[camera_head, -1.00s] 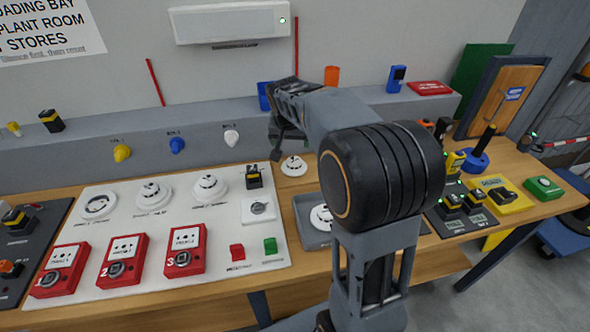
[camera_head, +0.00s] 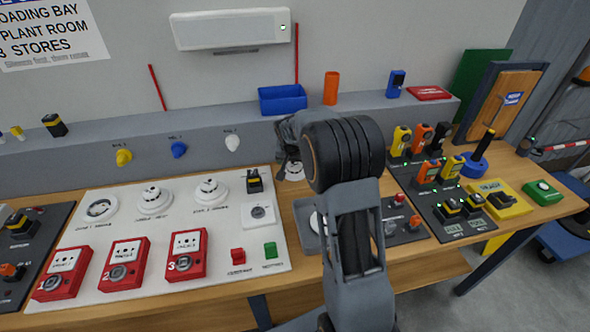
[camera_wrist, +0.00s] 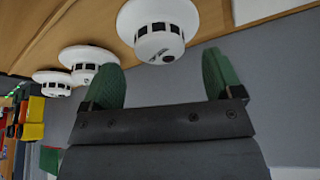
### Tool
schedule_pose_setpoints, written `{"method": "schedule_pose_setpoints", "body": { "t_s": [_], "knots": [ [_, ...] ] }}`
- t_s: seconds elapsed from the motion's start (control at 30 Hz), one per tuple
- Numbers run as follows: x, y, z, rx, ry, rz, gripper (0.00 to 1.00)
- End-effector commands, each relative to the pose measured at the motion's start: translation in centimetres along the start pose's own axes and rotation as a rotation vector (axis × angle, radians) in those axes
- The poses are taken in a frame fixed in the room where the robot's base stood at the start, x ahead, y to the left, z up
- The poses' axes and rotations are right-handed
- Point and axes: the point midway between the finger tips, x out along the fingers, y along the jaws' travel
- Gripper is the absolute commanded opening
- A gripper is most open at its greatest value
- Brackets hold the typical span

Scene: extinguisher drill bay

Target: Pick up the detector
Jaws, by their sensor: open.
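A round white detector (camera_head: 294,172) lies on the wooden bench just right of the white board, partly covered by my arm in the head view. My gripper (camera_head: 284,160) is above and beside it, largely hidden behind my arm. In the wrist view, my green-padded fingers (camera_wrist: 165,70) are apart with nothing between them. A white detector (camera_wrist: 158,28) with dark slots sits just beyond the gap between the tips, apart from both fingers. Two more white detectors (camera_wrist: 90,62) (camera_wrist: 52,84) sit farther left. Another white detector in a grey tray is mostly hidden by my arm.
The white board (camera_head: 130,228) holds detector units and red call points (camera_head: 186,255). A grey ledge (camera_head: 110,160) runs behind, with a blue bin (camera_head: 283,99) and an orange cup (camera_head: 331,88). Radios (camera_head: 400,140) and chargers crowd the bench right of my arm.

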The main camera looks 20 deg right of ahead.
Motion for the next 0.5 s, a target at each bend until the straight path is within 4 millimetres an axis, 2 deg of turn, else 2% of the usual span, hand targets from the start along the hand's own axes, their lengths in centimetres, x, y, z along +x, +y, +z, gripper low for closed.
{"method": "schedule_pose_setpoints", "body": {
  "t_s": [0.2, 0.5],
  "knots": [
    [2.4, 0.0, 0.0, 0.002, -0.002, 0.0, 0.85],
    [3.0, 0.0, 0.0, 0.001, 0.001, -0.001, 0.85]
  ]
}}
